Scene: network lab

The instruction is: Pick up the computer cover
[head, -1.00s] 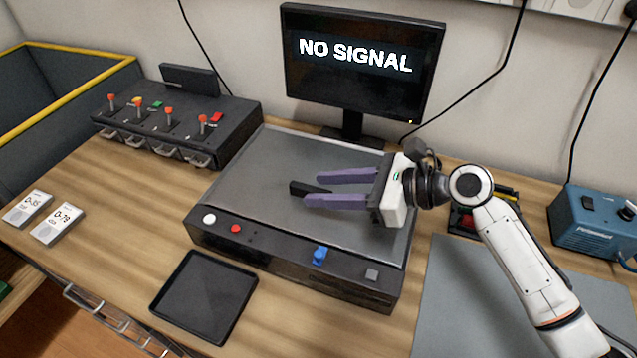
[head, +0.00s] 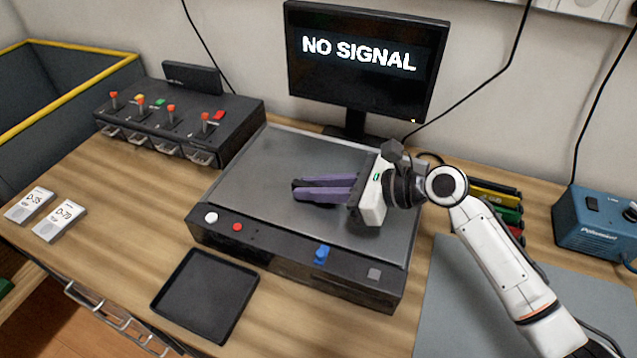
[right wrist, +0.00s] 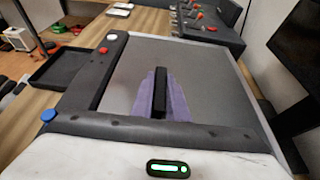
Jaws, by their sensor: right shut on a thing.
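The computer cover is the grey flat panel (head: 262,165) on top of the dark computer case (head: 280,258), with a small black handle (right wrist: 159,92) standing up from its middle. My right gripper (head: 297,189) reaches in from the right over the panel, and its purple fingers are shut on the black handle. In the right wrist view the handle sits between the two fingers (right wrist: 160,97). The panel appears to lie flat on the case. My left gripper is in neither view.
A black tray (head: 205,297) lies in front of the case. A lever box (head: 180,125) stands at the back left, a monitor (head: 365,65) behind, and a blue device (head: 597,225) at the right. Two white labelled boxes (head: 60,222) lie at the left. Bare wood is free around the tray.

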